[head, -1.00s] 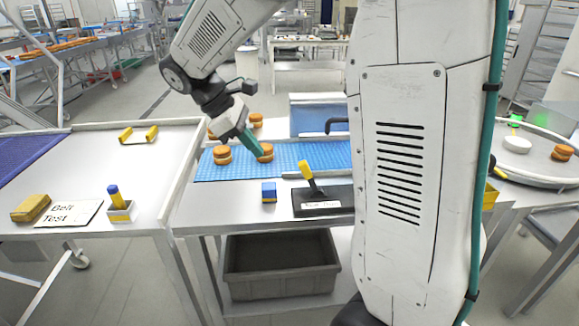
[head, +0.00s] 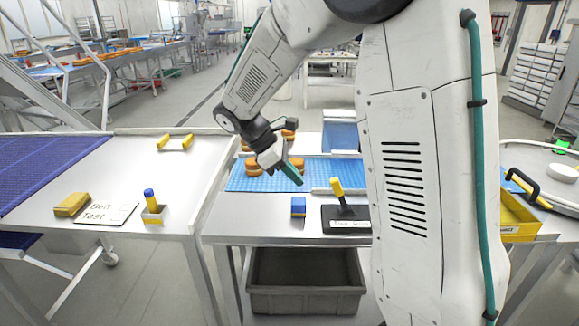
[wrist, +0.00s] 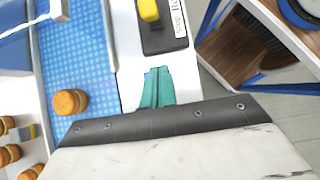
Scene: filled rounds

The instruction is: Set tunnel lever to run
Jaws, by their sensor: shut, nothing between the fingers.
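The tunnel lever (head: 338,188) has a yellow grip on a dark stalk, tilted to the left in the head view. It rises from a black base plate (head: 330,226) with a white label at its front edge. In the wrist view the closed fingers (wrist: 157,72) point toward the lever base.
A blue block (head: 298,207) stands just left of the lever base, under my gripper. Round filled buns (head: 253,168) sit on the blue belt (head: 250,184) behind. A grey bin (head: 305,300) is below the table. A yellow tray (head: 520,225) stands at right.

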